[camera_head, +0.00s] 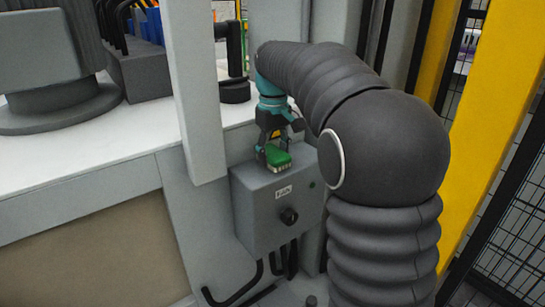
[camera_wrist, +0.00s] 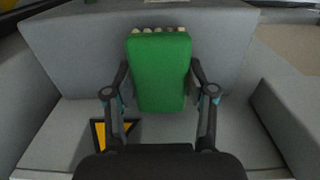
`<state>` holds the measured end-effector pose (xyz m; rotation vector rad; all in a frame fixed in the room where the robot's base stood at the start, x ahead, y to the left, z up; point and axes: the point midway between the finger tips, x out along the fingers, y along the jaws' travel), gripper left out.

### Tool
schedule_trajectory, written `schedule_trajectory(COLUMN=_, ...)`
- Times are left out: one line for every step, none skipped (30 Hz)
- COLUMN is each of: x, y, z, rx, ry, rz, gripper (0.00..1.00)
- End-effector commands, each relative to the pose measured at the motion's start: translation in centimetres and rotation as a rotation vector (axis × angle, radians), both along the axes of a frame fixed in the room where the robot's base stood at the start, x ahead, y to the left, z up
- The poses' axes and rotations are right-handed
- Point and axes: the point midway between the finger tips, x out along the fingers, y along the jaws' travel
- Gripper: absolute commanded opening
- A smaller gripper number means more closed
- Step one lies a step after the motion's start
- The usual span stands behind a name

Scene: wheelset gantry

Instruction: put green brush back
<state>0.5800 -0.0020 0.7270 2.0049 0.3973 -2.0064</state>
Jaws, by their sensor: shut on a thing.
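The green brush (camera_head: 278,156) has a green body with a row of pale bristles along its front edge. In the head view it is at the top of the grey control box. My gripper (camera_head: 271,150) is above and behind it, pointing down. In the wrist view the green brush (camera_wrist: 160,70) lies between the two fingers of my gripper (camera_wrist: 160,88), which are shut on its sides. Its pale bristles show at the top. I cannot tell whether the brush rests on the box or is just above it.
The grey control box (camera_head: 268,217) has a dark knob and a small label, with black cables below. A pale post (camera_head: 196,95) stands close on the left, beside the white table (camera_head: 100,140). A yellow post (camera_head: 490,130) and black mesh fence are on the right.

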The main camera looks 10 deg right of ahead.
Motion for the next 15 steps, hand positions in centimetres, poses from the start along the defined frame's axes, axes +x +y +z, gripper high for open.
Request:
schedule_trajectory(x=-0.05, y=0.01, z=-0.54, rx=0.0, ry=0.001, rz=0.0, gripper=0.23)
schedule_trajectory(x=-0.05, y=0.01, z=-0.65, rx=0.0, ry=0.0, rz=0.0, gripper=0.23)
schedule_trajectory(x=-0.04, y=0.02, z=-0.68, rx=0.0, ry=0.0, rz=0.0, gripper=0.23)
schedule_trajectory(x=-0.03, y=0.01, z=-0.64, rx=0.0, ry=-0.001, rz=0.0, gripper=0.23)
schedule_trajectory(x=-0.03, y=0.01, z=-0.61, rx=0.0, ry=-0.001, rz=0.0, gripper=0.23)
schedule_trajectory(x=-0.03, y=0.01, z=-0.6, rx=0.0, ry=-0.001, rz=0.0, gripper=0.23)
schedule_trajectory(x=-0.03, y=0.01, z=-0.6, rx=0.0, ry=-0.001, rz=0.0, gripper=0.23)
schedule_trajectory(x=-0.02, y=0.0, z=-0.6, rx=0.0, ry=-0.001, rz=0.0, gripper=0.23)
schedule_trajectory(x=-0.02, y=0.0, z=-0.63, rx=0.0, ry=0.0, rz=0.0, gripper=0.23)
schedule_trajectory(x=-0.03, y=-0.01, z=-0.7, rx=0.0, ry=0.0, rz=0.0, gripper=0.23)
schedule_trajectory(x=-0.03, y=0.0, z=-0.79, rx=0.0, ry=0.0, rz=0.0, gripper=0.23)
schedule_trajectory(x=-0.02, y=-0.01, z=-0.85, rx=0.0, ry=0.0, rz=0.0, gripper=0.58)
schedule_trajectory(x=-0.02, y=-0.01, z=-0.8, rx=0.0, ry=-0.001, rz=0.0, gripper=0.65)
schedule_trajectory(x=-0.02, y=-0.01, z=-0.8, rx=0.0, ry=0.0, rz=0.0, gripper=0.73)
schedule_trajectory(x=-0.02, y=-0.01, z=-0.8, rx=0.0, ry=0.0, rz=0.0, gripper=0.8)
